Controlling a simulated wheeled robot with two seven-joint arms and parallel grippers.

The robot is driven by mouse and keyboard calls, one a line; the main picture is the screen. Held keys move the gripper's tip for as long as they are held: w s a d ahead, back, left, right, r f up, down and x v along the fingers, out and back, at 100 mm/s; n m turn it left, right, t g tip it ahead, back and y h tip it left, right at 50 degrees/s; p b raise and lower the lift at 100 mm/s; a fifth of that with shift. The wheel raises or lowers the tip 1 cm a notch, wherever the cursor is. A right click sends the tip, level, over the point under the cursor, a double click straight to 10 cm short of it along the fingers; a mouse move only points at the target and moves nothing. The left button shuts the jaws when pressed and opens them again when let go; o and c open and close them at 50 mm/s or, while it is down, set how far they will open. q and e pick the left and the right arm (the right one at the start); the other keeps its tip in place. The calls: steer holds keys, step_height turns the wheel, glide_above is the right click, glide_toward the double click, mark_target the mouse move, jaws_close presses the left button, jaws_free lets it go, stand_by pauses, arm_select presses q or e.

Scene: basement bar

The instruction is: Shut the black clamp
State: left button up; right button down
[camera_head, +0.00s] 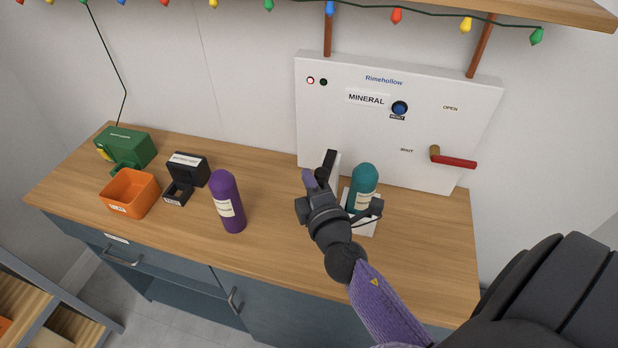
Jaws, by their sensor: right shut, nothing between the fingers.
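A teal bottle (363,187) stands upright on a small white base in front of the white Rimehollow panel (440,118). Dark parts of what looks like the black clamp (375,211) show beside the bottle's lower right. My gripper and wrist hide its left side, so I cannot tell whether it is open or shut. My right gripper (309,181) is shut and empty, just left of the bottle. A dark upright bar (330,166) stands close by it, against a white part; whether they touch is unclear. My left gripper is out of view.
A purple bottle (227,203) stands left of my gripper. Farther left are a black box (188,168), an orange bin (130,192) and a green container (126,147). A red-handled lever (455,160) sticks out from the panel. The counter's front right is clear.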

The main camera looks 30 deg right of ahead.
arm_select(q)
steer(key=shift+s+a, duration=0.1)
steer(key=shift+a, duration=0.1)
arm_select(e)
steer(key=shift+s, duration=0.1)
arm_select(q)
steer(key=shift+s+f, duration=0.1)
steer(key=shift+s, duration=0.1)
arm_select(e)
steer(key=shift+s+d+n+y, duration=0.3)
steer(key=shift+n+y, duration=0.1)
steer(key=shift+y, duration=0.2)
